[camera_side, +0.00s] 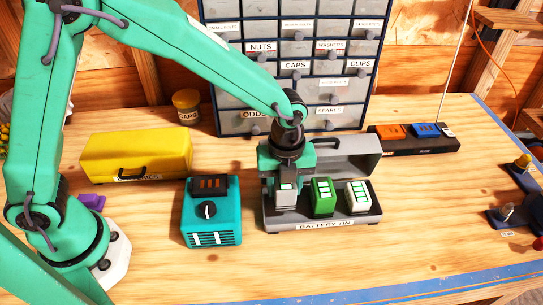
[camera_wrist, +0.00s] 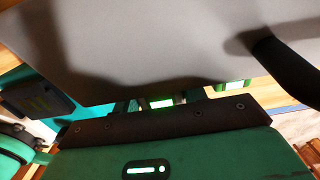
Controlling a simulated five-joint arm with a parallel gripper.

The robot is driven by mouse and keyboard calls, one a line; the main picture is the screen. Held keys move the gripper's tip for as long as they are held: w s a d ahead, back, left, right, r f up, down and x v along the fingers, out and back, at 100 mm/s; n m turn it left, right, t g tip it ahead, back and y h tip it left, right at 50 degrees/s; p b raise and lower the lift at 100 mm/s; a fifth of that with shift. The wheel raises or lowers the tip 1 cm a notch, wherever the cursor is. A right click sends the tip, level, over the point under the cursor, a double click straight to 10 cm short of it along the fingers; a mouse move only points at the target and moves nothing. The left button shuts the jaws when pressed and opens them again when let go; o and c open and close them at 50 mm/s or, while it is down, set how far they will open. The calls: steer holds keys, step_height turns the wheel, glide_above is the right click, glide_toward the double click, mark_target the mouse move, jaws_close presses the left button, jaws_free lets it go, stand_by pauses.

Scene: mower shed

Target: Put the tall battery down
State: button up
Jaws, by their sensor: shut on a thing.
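My gripper (camera_side: 286,183) points down over the left end of the open grey battery tin (camera_side: 318,223). It is shut on a pale grey battery (camera_side: 286,197), taken as the tall battery, whose top is between the jaws. The battery looks upright at the tin's left compartment; I cannot tell if its base touches the floor of the tin. A green battery (camera_side: 323,197) and a white battery (camera_side: 358,198) stand to its right in the tin. In the wrist view a grey surface (camera_wrist: 150,45) fills the top, and the held battery cannot be made out clearly.
The tin's raised lid (camera_side: 345,157) stands behind the batteries. A teal charger box (camera_side: 211,225) is close to the left, with a yellow case (camera_side: 135,155) beyond. A dark tray (camera_side: 413,140) holds orange and blue blocks at the back right. The front of the bench is clear.

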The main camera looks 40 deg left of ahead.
steer(key=shift+f, duration=1.45)
steer(key=shift+f, duration=0.2)
steer(key=o, duration=0.9)
step_height(320, 180, up, 12)
steer(key=shift+r, duration=0.2)
